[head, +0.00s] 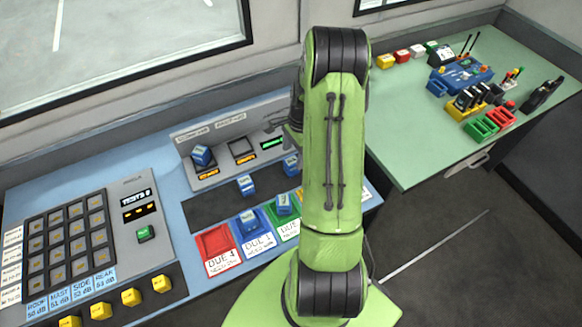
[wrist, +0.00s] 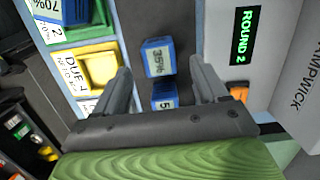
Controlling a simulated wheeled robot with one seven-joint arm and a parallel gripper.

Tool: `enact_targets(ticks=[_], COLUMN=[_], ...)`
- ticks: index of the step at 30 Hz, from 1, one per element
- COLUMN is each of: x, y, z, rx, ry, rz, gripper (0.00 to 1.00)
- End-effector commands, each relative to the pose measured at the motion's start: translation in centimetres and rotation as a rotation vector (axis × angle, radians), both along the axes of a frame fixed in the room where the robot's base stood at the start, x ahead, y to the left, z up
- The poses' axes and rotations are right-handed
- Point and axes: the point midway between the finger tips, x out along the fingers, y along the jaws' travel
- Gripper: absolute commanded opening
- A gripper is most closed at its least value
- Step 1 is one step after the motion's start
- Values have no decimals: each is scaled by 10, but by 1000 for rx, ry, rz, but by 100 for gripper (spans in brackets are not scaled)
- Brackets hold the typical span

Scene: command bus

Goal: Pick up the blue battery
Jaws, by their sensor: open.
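Several blue batteries show. In the wrist view, a blue battery marked 35% (wrist: 157,58) stands on the dark strip, between and ahead of my fingertips. A second blue battery (wrist: 164,96), its label partly cut off, is nearer, close to the gripper body. In the head view, blue batteries show on the strip (head: 246,184), at the charger panel (head: 201,156) and in the trays (head: 249,222). My gripper (wrist: 160,64) is open, with nothing between its pads. My arm mostly hides it in the head view.
A red tray (head: 216,245) is empty; a yellow tray (wrist: 98,68) shows in the wrist view. The grey charger panel (head: 225,135) rises behind the dark strip. A keypad (head: 70,240) is at the left. A green table (head: 410,145) with small coloured items stands at the right.

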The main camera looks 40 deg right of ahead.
Motion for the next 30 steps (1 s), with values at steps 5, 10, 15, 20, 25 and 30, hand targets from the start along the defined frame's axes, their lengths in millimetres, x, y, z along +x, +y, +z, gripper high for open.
enact_targets(ticks=[5,10,15,20,25,30], x=[1,3,3,3,3,3], y=[6,12,12,12,12,12], z=[-25,-53,-57,-57,-56,-56], rx=[3,1,-1,0,0,-2], ry=[3,1,-1,-1,-1,-2], rz=[2,1,2,2,2,2], gripper=[72,72,72,62,36,11])
